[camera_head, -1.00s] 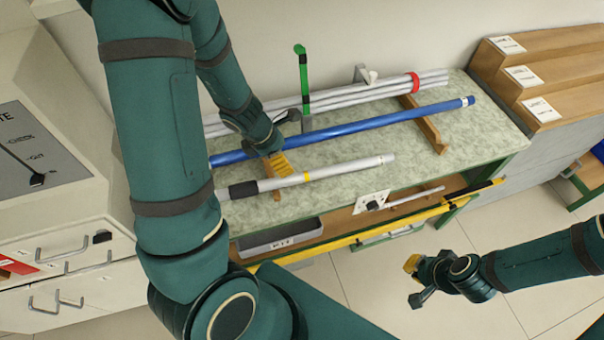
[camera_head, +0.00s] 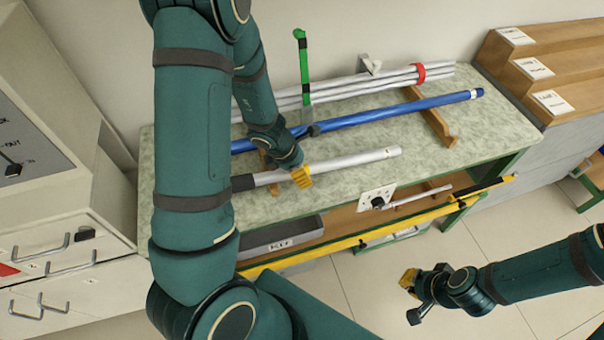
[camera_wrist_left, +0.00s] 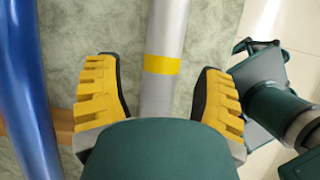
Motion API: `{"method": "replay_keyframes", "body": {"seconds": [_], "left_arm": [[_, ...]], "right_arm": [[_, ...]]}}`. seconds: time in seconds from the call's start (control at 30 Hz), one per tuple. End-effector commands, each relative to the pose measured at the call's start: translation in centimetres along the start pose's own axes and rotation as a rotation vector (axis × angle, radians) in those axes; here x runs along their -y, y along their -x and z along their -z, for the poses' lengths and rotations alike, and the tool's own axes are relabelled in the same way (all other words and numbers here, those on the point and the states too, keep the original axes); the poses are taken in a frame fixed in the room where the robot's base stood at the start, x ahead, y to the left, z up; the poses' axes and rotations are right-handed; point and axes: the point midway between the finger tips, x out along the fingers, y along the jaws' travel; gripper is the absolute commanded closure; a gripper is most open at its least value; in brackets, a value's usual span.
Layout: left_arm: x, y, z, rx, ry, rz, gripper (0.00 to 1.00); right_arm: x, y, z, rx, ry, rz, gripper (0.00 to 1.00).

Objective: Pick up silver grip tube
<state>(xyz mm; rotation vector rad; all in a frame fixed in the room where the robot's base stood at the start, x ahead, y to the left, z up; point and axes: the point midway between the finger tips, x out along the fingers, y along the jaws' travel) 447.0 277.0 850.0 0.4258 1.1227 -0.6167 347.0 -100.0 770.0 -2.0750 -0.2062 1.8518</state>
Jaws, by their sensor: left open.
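The silver grip tube (camera_head: 345,162) lies across the bench with a dark grip at its left end. In the left wrist view the silver tube (camera_wrist_left: 168,28) carries a yellow band and runs between two yellow fingers. My left gripper (camera_head: 301,174) is over the tube near its yellow band. Its fingers (camera_wrist_left: 160,100) are open, one on each side, with gaps to the tube. Part of the tube is hidden by my left wrist and arm. My right gripper (camera_head: 410,295) is out over the floor at the right, away from the bench; its jaw opening is unclear.
A blue tube (camera_head: 400,113) lies behind, on wooden supports (camera_head: 433,122). Farther back are several pale rods with a red band (camera_head: 420,74) and a green upright (camera_head: 303,65). A grey bin (camera_head: 285,236) and a yellow rail (camera_head: 350,240) are at the bench front.

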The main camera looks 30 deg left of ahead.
Motion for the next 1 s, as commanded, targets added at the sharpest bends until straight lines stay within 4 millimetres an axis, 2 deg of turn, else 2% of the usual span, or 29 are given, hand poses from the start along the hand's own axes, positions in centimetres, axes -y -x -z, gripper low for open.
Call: {"method": "replay_keyframes", "body": {"seconds": [0.03, 0.1, 0.37, 0.4, 0.47, 0.5, 0.57, 0.6, 0.87, 1.0], "left_arm": [[-0.01, -0.84, 0.10, 0.000, -0.001, 0.000, 0.31], [0.00, -1.24, 0.05, 0.000, 0.000, 0.000, 0.31], [0.00, -1.24, -0.06, 0.001, -0.001, 0.000, 0.31], [0.00, -1.23, -0.06, 0.001, -0.001, 0.000, 0.36], [0.00, -1.23, -0.05, 0.001, -0.001, 0.000, 0.57], [0.00, -1.23, -0.05, 0.001, -0.001, 0.000, 0.71], [0.00, -1.23, -0.04, 0.000, -0.001, 0.000, 0.93], [0.00, -1.23, -0.04, 0.000, -0.001, 0.000, 1.00], [0.00, -1.20, -0.05, 0.001, -0.001, 0.000, 1.00], [-0.02, -0.43, -0.38, 0.001, -0.001, 0.000, 1.00]], "right_arm": [[-0.21, -0.54, -0.16, 0.003, 0.001, 0.000, 1.00], [-0.26, -0.69, -0.27, 0.006, 0.001, 0.000, 1.00], [-0.23, -0.59, -0.31, 0.007, 0.002, 0.001, 1.00], [-0.23, -0.59, -0.31, 0.007, 0.002, 0.001, 1.00], [-0.23, -0.59, -0.31, 0.007, 0.002, 0.001, 1.00], [-0.23, -0.59, -0.31, 0.007, 0.002, 0.001, 1.00], [-0.23, -0.60, -0.31, 0.007, 0.002, 0.001, 1.00], [-0.23, -0.60, -0.31, 0.007, 0.002, 0.001, 1.00], [-0.22, -0.58, -0.29, 0.007, 0.002, 0.000, 1.00], [-0.02, -0.03, -0.12, 0.003, 0.001, 0.000, 1.00]]}}
